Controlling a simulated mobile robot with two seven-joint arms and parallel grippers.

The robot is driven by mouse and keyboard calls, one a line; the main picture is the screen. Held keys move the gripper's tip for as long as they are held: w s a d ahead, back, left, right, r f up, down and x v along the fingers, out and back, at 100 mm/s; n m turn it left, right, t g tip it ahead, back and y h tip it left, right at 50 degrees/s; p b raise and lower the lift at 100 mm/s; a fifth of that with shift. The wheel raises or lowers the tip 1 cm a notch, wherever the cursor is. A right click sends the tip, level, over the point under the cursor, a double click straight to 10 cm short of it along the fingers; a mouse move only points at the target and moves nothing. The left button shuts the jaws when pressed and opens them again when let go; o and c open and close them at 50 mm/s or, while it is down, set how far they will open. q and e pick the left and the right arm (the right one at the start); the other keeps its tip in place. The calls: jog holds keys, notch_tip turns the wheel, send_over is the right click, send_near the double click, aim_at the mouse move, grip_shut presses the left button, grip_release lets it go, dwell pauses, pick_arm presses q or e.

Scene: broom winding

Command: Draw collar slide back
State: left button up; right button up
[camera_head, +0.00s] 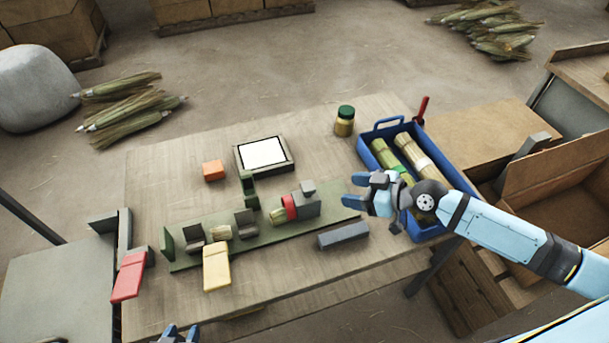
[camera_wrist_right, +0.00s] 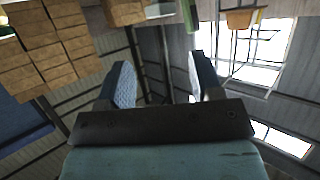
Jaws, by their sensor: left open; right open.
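A long green fixture plate (camera_head: 335,206) lies across the wooden table. At its right part sits a grey slide block (camera_head: 307,205) with a red collar (camera_head: 290,207) on its left side. A short straw bundle (camera_head: 277,216) pokes out left of the collar. My right gripper (camera_head: 355,191) is open and empty, just right of the grey block and apart from it. Its two blue fingers also show parted in the right wrist view (camera_wrist_right: 160,80), with nothing between them. My left gripper (camera_head: 178,334) is at the bottom edge, mostly cut off.
Grey supports (camera_head: 245,222) with a straw piece stand left on the plate. A yellow flap (camera_head: 216,267), a red flap (camera_head: 129,277) and a dark grey bar (camera_head: 343,235) lie nearer. A blue crate (camera_head: 431,233) of bundles is under my right arm. A jar (camera_head: 345,121) stands behind.

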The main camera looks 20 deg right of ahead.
aim_at(309, 186)
jog(key=p+x, duration=0.2)
jog(key=x, duration=1)
jog(key=shift+s, duration=0.1)
jog(key=shift+w+a+f, duration=0.25)
jog(key=shift+w+a, duration=0.15)
jog(key=shift+a, duration=0.05)
pick_arm(q)
jog(key=shift+s+a+r, duration=0.1)
jog(key=shift+a+r, duration=0.05)
jog(key=shift+r, duration=0.45)
jog(key=shift+a+r, duration=0.1)
jog(key=shift+r, duration=0.45)
